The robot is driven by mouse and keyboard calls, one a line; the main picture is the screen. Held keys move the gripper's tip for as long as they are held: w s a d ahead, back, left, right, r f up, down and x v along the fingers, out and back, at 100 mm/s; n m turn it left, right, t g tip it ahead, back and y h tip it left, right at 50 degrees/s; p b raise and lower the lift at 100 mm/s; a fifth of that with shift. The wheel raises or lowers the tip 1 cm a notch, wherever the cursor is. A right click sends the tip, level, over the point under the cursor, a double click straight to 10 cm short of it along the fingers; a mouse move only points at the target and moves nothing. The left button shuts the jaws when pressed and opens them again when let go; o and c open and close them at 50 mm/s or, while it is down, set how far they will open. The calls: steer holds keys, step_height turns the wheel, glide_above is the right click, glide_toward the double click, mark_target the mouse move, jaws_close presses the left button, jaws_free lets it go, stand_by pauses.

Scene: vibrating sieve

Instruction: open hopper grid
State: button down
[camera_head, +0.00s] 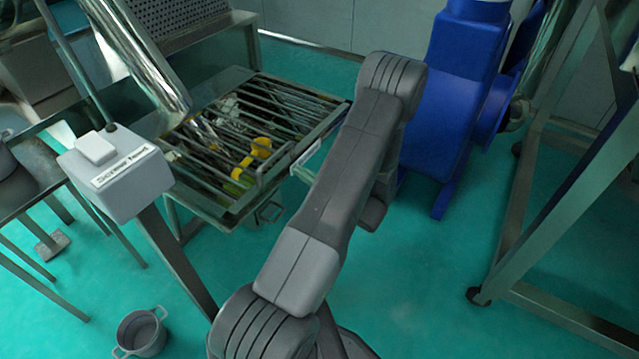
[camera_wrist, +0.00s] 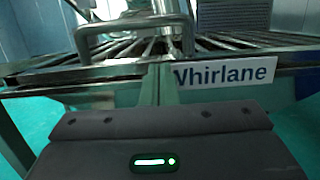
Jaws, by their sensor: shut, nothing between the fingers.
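The hopper grid (camera_head: 280,104), a row of parallel metal bars in a frame, lies flat over the top of the metal hopper (camera_head: 208,207) in the head view. A grey loop handle (camera_wrist: 133,28) stands up from the grid's near edge in the wrist view, a little left of centre. A white "Whirlane" label (camera_wrist: 225,72) is right of it. My gripper (camera_wrist: 165,140) shows as a dark housing with a green light, in front of the hopper's edge and below the handle. It is shut, empty and apart from the handle. In the head view my arm hides it.
A shiny metal tube (camera_head: 150,65) slants down over the grid. Yellow items (camera_head: 252,158) show among the bars. A grey control box (camera_head: 117,178) stands left, a blue machine (camera_head: 455,85) right. A pot (camera_head: 140,332) is on the green floor, which is clear at lower right.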

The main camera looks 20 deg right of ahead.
mark_target(295, 160)
steer(key=shift+w+a+r, duration=0.25)
steer(key=shift+w+r, duration=0.1)
steer(key=shift+r, duration=0.25)
steer(key=shift+w+a+r, duration=0.3)
steer(key=shift+w+r, duration=0.05)
steer(key=shift+r, duration=0.2)
steer(key=shift+w+a+r, duration=0.25)
steer(key=shift+w+r, duration=0.1)
steer(key=shift+r, duration=0.25)
